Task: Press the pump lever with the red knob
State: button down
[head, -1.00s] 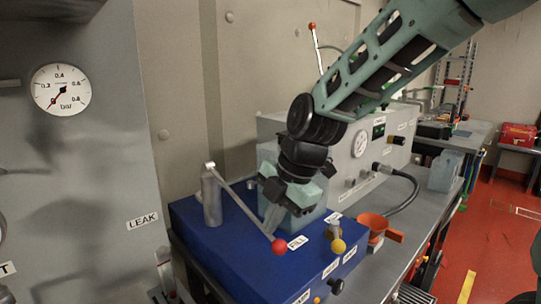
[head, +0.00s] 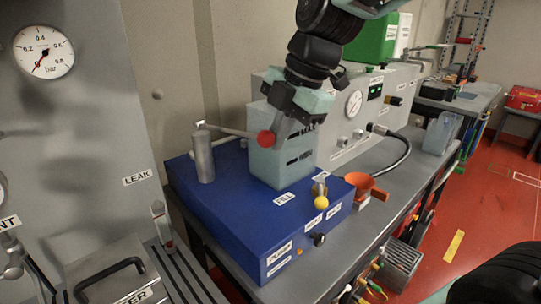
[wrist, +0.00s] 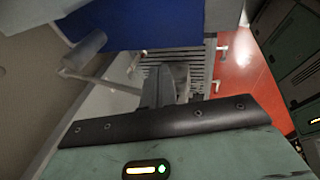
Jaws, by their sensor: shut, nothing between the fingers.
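The pump lever (head: 235,131) is a thin grey bar running from the top of a grey post (head: 203,158) on the blue pump box (head: 230,215). It is nearly level and ends in a red knob (head: 266,139). My gripper (head: 283,135) is shut and empty, its fingertips just right of the knob in the head view. I cannot tell whether they touch it. In the wrist view the fingers (wrist: 164,86) point toward the box, and the lever bar (wrist: 112,82) runs toward them from the post (wrist: 85,50). The knob is hidden there.
A translucent tank (head: 278,165) stands on the box directly behind my gripper. A yellow-knobbed valve (head: 321,202) and an orange funnel (head: 362,187) are to the right. A grey panel with a pressure gauge (head: 44,52) is at left. Room above the box's front is clear.

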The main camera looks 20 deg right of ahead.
jog(key=v, duration=0.3)
jog(key=shift+s+r, duration=0.15)
jog(key=shift+r, duration=0.05)
dwell(1.0)
jog(key=s+d+f+m+h, duration=0.2)
jog(key=d+f+m, duration=0.3)
jog(key=f+m, duration=0.5)
jog(key=s+d+f+m+h, duration=0.1)
jog(key=s+d+f+m, duration=0.2)
jog(key=d+f+m, duration=0.6)
jog(key=s+a+r+n+g, duration=0.1)
jog(key=s+a+n, duration=0.1)
jog(key=s+a, duration=0.4)
jog(key=s+a+r+n+g, duration=0.1)
jog(key=s+a, duration=0.6)
jog(key=a, duration=0.8)
jog(key=shift+s+a+r+n, duration=0.2)
jog(key=shift+r+n, duration=0.25)
jog(key=shift+n, duration=0.35)
